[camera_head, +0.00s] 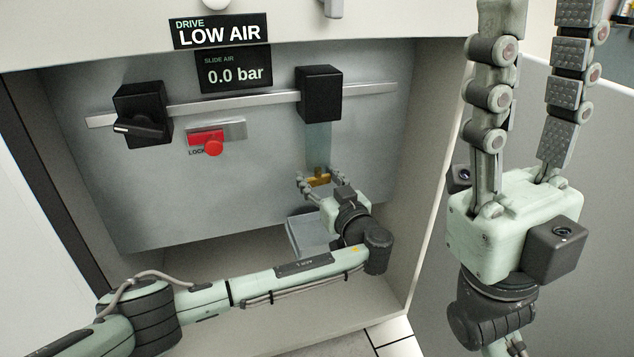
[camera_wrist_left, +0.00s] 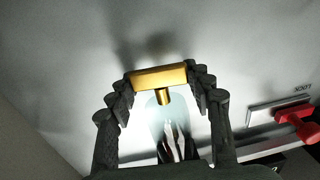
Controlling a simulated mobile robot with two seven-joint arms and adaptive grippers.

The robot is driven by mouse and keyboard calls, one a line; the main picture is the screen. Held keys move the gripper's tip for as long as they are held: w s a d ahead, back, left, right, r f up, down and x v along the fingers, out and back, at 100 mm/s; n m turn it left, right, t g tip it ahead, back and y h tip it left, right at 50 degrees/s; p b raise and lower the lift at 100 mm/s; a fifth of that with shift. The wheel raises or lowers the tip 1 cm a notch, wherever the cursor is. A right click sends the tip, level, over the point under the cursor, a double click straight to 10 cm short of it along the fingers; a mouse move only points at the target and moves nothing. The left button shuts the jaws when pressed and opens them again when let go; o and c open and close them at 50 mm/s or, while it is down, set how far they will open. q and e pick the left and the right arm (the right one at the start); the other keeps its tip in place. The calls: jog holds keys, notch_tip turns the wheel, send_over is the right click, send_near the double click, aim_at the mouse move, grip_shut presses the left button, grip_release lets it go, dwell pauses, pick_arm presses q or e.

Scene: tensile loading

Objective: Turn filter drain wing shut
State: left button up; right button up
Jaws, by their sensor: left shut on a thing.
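The filter is a black block (camera_head: 320,93) on the rail with a pale translucent bowl (camera_head: 318,143) below it. The brass drain wing (camera_head: 318,181) is at the bowl's bottom. In the left wrist view the wing (camera_wrist_left: 158,77) is a gold bar lying nearly crosswise, with a short round stem. My left gripper (camera_head: 319,180) reaches up from below, its fingers on both ends of the wing; it shows in the left wrist view too (camera_wrist_left: 160,80). My right gripper (camera_head: 538,12) points up at the right, fingers wide apart and empty.
A black valve with a handle (camera_head: 140,115) sits left on the rail (camera_head: 230,103). A red lock knob (camera_head: 213,147) is below the rail. A grey tray (camera_head: 300,238) lies under the filter. Displays read LOW AIR (camera_head: 220,32) and 0.0 bar (camera_head: 234,72). The cabinet's side wall (camera_head: 425,180) stands right of my left gripper.

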pick_arm(q)
jog(key=shift+s+d+m+h, duration=0.15)
jog(key=shift+d+m+h, duration=0.15)
jog(key=shift+d+h, duration=0.3)
jog(key=shift+a+r+t, duration=0.1)
jog(key=shift+a+t, duration=0.2)
jog(key=shift+t, duration=0.1)
jog(key=shift+w+r, duration=0.1)
jog(key=shift+w, duration=0.1)
jog(key=o, duration=1.1)
jog(key=shift+c, duration=0.2)
jog(key=shift+o, duration=0.5)
jog(key=shift+a, duration=0.15)
jog(key=shift+a, duration=0.1)
jog(key=v, duration=0.7)
jog(key=shift+s, duration=0.25)
